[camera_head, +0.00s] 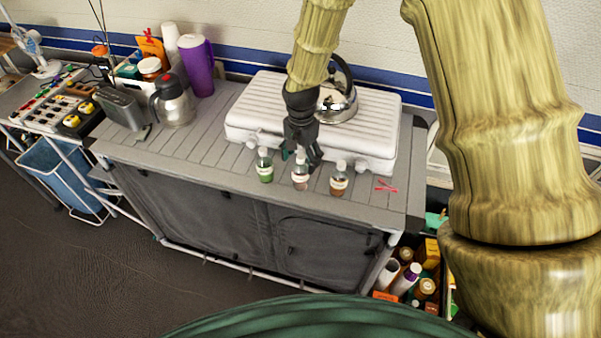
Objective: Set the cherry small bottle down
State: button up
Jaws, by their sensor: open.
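Three small bottles stand upright in a row near the front edge of the grey slatted counter (215,178). The left one is a green bottle (265,167), the middle one a pale brownish-pink bottle (300,174), and the right one a reddish-brown bottle (339,180). I cannot read their labels, so I cannot tell which is the cherry one. My gripper (301,156) is open and points down just behind and above the middle bottle. The bottle overlaps the fingertips, so I cannot tell whether they touch. The middle bottle appears to rest on the counter.
A white stove (258,106) with a metal kettle (337,103) stands behind the bottles. A red clip-like item (386,186) lies to their right. A steel jug (173,103), a purple pitcher (197,65) and a dark box (119,107) stand at left. The left front counter is mostly clear.

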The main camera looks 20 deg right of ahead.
aim_at(301, 169)
jog(key=shift+s+r, duration=0.1)
jog(key=shift+s, duration=0.25)
jog(key=shift+w+f+p, duration=0.25)
jog(key=shift+f+p, duration=0.6)
jog(key=shift+f, duration=0.25)
jog(key=shift+f+p, duration=0.55)
jog(key=shift+f, duration=1)
jog(key=shift+r, duration=0.1)
jog(key=c, duration=1.2)
